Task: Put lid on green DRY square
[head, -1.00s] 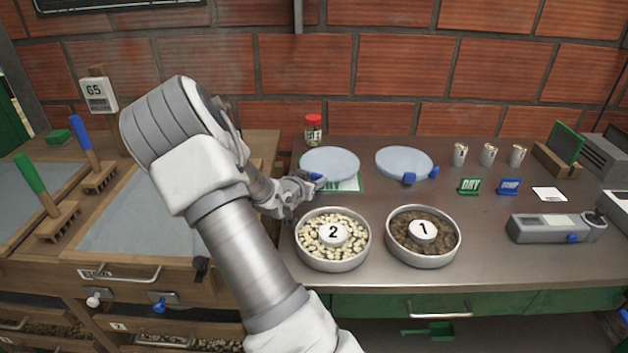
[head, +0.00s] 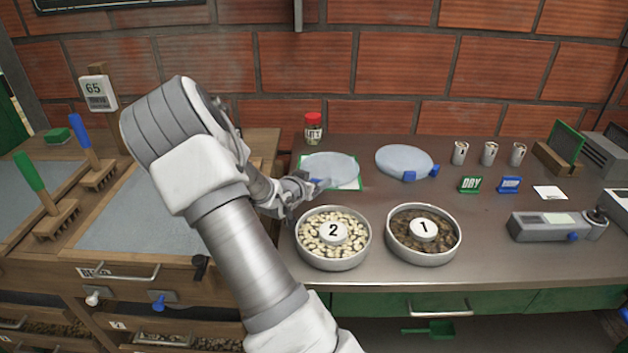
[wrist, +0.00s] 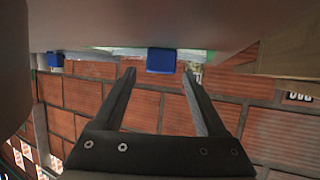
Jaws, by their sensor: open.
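A round pale blue-grey lid (head: 331,168) lies over a white card with a green border, the green square (head: 357,182), at the back of the steel counter. The lid hides most of the square, and any word on it cannot be read. My gripper (head: 318,187) is at the lid's near left edge, by its blue handle. In the wrist view, my gripper (wrist: 158,75) has its fingers apart, with the blue handle (wrist: 161,60) just past the tips, between them and not clamped. A second lid (head: 405,161) with blue knobs lies to the right.
Metal bowls marked 2 (head: 333,256) and 1 (head: 423,250) stand near my gripper. A red-capped jar (head: 313,130) is behind the lid. A small green DRY sign (head: 470,185) and a blue sign (head: 509,186) stand to the right, before several metal cups.

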